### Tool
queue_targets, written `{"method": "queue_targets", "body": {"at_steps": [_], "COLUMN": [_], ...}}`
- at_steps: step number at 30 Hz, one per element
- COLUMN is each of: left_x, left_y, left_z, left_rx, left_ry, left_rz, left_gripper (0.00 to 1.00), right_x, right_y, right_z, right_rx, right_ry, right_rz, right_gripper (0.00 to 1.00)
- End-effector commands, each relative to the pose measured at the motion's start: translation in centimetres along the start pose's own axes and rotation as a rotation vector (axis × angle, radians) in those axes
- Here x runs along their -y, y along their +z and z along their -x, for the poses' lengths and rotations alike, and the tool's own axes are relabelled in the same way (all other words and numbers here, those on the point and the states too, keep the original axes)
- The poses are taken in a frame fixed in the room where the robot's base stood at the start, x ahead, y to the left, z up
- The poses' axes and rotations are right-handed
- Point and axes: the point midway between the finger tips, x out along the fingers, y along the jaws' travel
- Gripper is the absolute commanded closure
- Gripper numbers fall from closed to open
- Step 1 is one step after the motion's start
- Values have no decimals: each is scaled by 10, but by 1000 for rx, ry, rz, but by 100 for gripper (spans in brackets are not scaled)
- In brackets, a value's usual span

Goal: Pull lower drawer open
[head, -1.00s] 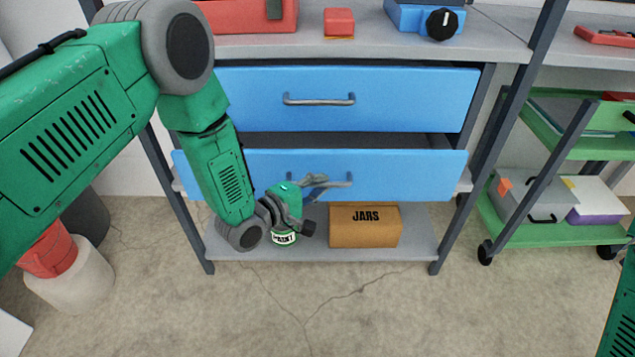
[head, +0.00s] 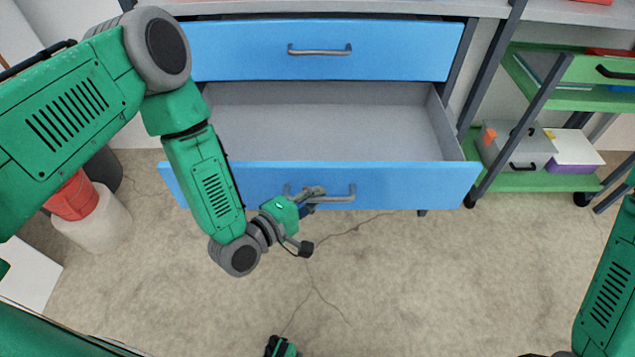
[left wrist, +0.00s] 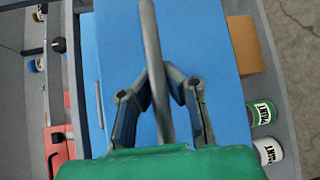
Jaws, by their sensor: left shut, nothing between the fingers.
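The lower drawer (head: 390,182) is blue-fronted and stands well out from the cabinet, its empty grey inside showing from above. Its grey bar handle (head: 340,196) is on the front; in the left wrist view the handle (left wrist: 152,40) runs up between the camera and the blue front. My left gripper (head: 318,192) is at the handle's left part, with its fingers shut and their tips meeting at the bar; they hold nothing between them. The fingers (left wrist: 157,70) show on both sides of the bar in the wrist view. A green and black part at the bottom may be my right gripper (head: 282,346).
The upper blue drawer (head: 400,50) is shut. A green cart (head: 510,180) with boxes stands at the right. Paint cans (left wrist: 262,112) and a brown box (left wrist: 245,45) show in the wrist view. The floor in front is clear.

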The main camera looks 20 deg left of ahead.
Motion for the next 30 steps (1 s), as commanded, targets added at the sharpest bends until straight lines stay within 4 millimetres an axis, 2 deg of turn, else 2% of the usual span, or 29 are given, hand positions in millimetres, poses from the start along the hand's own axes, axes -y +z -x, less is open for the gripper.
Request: {"method": "queue_targets", "body": {"at_steps": [9, 10, 12, 13, 23, 26, 30], "left_x": [2, 2, 2, 2, 1, 1, 2], "left_y": [7, 8, 8, 7, 5, 5, 4], "left_z": [2, 2, 2, 2, 3, 11, 36], "left_rx": [14, 14, 14, 14, 10, 9, 8], "left_ry": [-6, -6, -6, -5, -2, -4, -6], "left_rz": [8, 8, 9, 8, 6, 6, 8], "left_gripper": [100, 94, 69, 68, 68, 68, 68], "right_x": [0, 0, 0, 0, 0, 0, 0], "right_y": [0, 0, 0, 0, 2, 2, 2], "right_z": [0, 0, 0, 0, 1, 1, 1], "right_rx": [1, 1, 1, 1, -1, -2, -2], "right_ry": [0, 0, 0, 0, 0, 0, 0], "right_rz": [0, 0, 0, 0, -1, 0, 0], "right_gripper": [60, 60, 60, 60, 60, 60, 60]}}
